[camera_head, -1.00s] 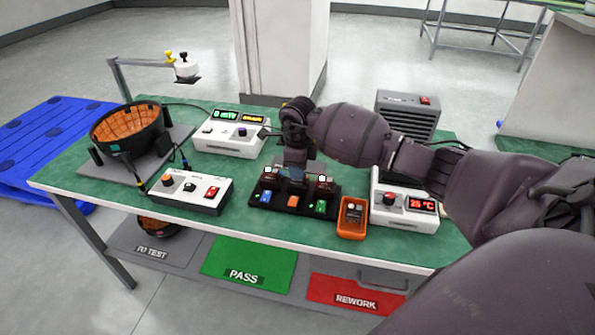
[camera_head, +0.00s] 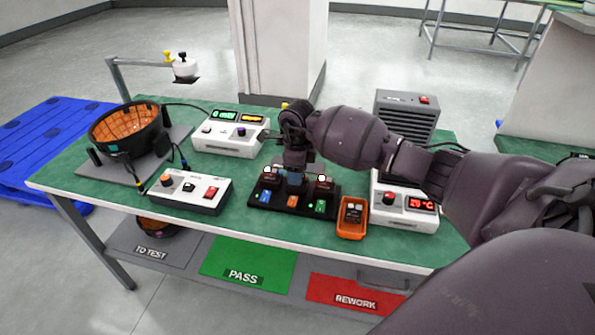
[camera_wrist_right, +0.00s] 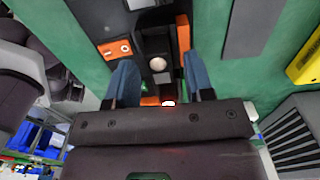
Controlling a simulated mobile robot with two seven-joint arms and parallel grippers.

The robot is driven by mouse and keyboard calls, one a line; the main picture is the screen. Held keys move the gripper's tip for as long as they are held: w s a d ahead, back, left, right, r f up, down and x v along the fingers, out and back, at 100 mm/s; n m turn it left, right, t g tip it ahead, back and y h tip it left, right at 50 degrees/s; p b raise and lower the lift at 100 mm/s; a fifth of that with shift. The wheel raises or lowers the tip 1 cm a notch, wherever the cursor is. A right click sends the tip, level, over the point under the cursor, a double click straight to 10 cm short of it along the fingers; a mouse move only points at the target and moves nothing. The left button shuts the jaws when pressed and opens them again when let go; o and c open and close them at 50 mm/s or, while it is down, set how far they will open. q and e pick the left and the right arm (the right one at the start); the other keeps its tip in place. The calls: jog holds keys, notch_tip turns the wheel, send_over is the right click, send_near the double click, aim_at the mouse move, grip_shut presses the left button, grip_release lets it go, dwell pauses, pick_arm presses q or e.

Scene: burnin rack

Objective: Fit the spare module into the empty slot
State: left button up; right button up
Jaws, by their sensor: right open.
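The black rack (camera_head: 268,201) stands at the front middle of the green table, with blue, orange and green lit marks along its front. My right gripper (camera_head: 295,180) points down over its middle. In the right wrist view my right gripper (camera_wrist_right: 161,82) is open, its two blue fingers apart on either side of a dark part with a round silver top (camera_wrist_right: 158,64). I cannot tell whether that is the spare module or part of the rack. An orange-faced module (camera_wrist_right: 117,48) sits just left of the fingers. The fingers hide the middle slot in the head view. My left gripper is out of view.
A white control box (camera_head: 190,193) stands to the left. A dark vented unit (camera_head: 405,118) is behind my right arm. Bare table lies between box and rack.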

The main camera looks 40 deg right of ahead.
notch_tip(320, 180, up, 12)
jog(key=p, duration=0.1)
dwell(0.4)
jog(key=shift+r, duration=0.1)
